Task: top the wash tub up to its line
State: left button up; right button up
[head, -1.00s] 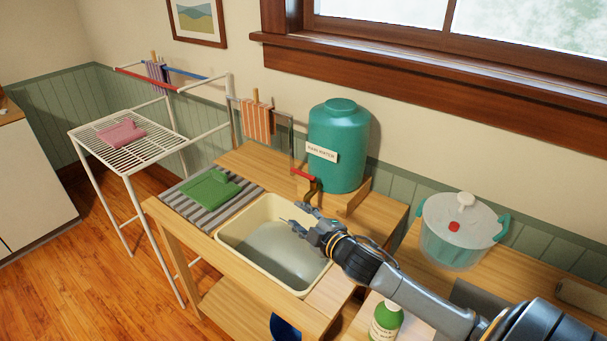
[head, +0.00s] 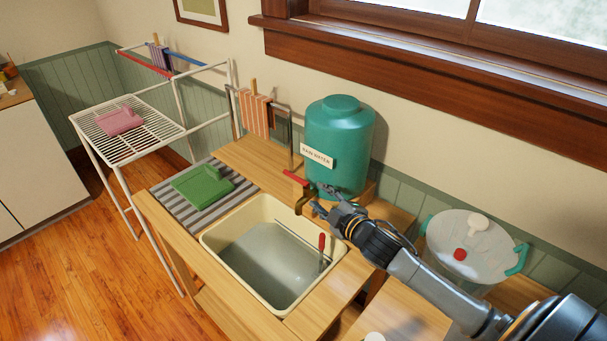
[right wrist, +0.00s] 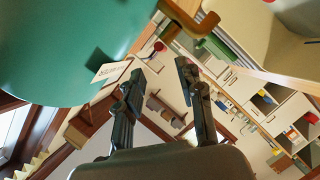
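The cream wash tub (head: 213,240) is set into a wooden stand and holds greyish water (head: 268,262). A thin dark line runs on its far inner wall; I cannot tell whether the water reaches it. The green barrel (head: 340,130), labelled RAIN WATER, stands behind the tub. Its brass tap (head: 304,203) has a red lever (head: 295,178) and hangs over the tub's back edge; no stream shows. My right gripper (head: 318,199) is beside the tap, just right of it. In the right wrist view its fingers (right wrist: 156,82) are apart and empty. My left gripper is out of view.
A red-handled tool (head: 322,243) stands in the tub's right side. A white drying rack (head: 130,143) stands farther left.

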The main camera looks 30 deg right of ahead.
aim_at(299, 180)
jog(key=x, duration=0.3)
jog(key=p+x, duration=0.1)
jog(key=x, duration=0.7)
jog(key=shift+w+a+r, duration=0.15)
jog(key=shift+w+a, duration=0.05)
jog(key=shift+a, duration=0.15)
jog(key=shift+x, duration=0.75)
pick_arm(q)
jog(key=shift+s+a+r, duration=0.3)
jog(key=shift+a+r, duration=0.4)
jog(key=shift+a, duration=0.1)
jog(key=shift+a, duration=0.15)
pick_arm(e)
grip_shut()
